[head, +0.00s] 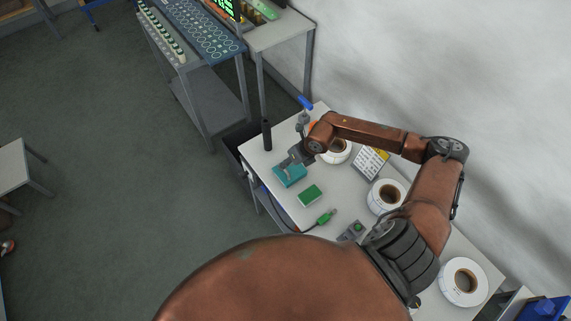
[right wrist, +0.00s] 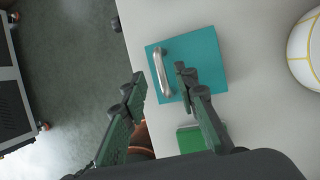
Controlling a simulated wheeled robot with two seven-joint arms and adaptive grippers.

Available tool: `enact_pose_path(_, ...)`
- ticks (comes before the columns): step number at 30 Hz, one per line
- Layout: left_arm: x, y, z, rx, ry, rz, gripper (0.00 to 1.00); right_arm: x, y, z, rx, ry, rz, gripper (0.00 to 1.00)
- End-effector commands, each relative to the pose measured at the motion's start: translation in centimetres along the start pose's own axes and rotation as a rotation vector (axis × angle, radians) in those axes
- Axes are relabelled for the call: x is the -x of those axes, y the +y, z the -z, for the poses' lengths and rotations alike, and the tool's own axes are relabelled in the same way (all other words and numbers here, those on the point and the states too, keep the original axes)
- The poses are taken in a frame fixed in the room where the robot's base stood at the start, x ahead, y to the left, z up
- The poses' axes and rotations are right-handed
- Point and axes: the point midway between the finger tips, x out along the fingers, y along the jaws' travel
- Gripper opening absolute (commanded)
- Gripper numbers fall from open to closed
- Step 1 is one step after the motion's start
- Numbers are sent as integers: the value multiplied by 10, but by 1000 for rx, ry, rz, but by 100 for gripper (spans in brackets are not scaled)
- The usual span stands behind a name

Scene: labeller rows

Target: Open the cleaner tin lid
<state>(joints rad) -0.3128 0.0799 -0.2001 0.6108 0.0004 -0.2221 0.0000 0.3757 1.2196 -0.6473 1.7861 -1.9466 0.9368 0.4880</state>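The cleaner tin is a teal box (head: 291,177) near the left end of the white table in the head view. The right wrist view shows its flat teal lid (right wrist: 208,55) with a silver bar handle (right wrist: 163,72) along one side. My right gripper (head: 296,158) is over the tin in the head view. In the right wrist view my right gripper (right wrist: 160,84) is open, its fingertips on either side of the handle in the picture. Whether they touch it I cannot tell. The lid looks shut. My left gripper is not in view.
A green block (head: 310,195) lies close to the tin. A green-ended cable (head: 326,217), white label rolls (head: 386,197) and a keypad-like white panel (head: 369,163) share the table. A black post (head: 266,135) stands at its far left edge. A wall runs along the right.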

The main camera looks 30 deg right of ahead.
Motion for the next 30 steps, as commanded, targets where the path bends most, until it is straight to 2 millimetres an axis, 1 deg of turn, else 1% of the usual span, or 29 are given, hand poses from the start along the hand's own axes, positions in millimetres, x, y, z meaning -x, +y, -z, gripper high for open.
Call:
enact_pose_path(1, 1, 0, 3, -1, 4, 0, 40, -7, 1, 0, -2, 0, -2, 27)
enact_pose_path(3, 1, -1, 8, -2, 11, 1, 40, -15, 0, 0, -3, 0, -1, 27)
enact_pose_path(6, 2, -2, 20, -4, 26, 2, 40, -22, 0, 0, -3, 0, 0, 27)
enact_pose_path(9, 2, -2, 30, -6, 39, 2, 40, -25, -1, 1, -3, 0, 1, 27)
enact_pose_path(12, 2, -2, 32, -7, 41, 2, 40, -26, -1, 1, -2, -1, 2, 27)
enact_pose_path(16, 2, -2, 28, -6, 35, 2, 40, -26, -1, 1, -3, 0, 1, 27)
enact_pose_path(22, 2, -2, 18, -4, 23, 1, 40, -26, -1, 1, -3, 0, 1, 14)
enact_pose_path(27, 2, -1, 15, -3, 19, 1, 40, -25, -1, 1, -3, 0, 1, 2)
enact_pose_path(28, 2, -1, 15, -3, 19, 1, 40, -25, -1, 1, -3, 0, 1, 0)
enact_pose_path(30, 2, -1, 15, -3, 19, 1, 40, -25, -1, 1, -3, 0, 1, 0)
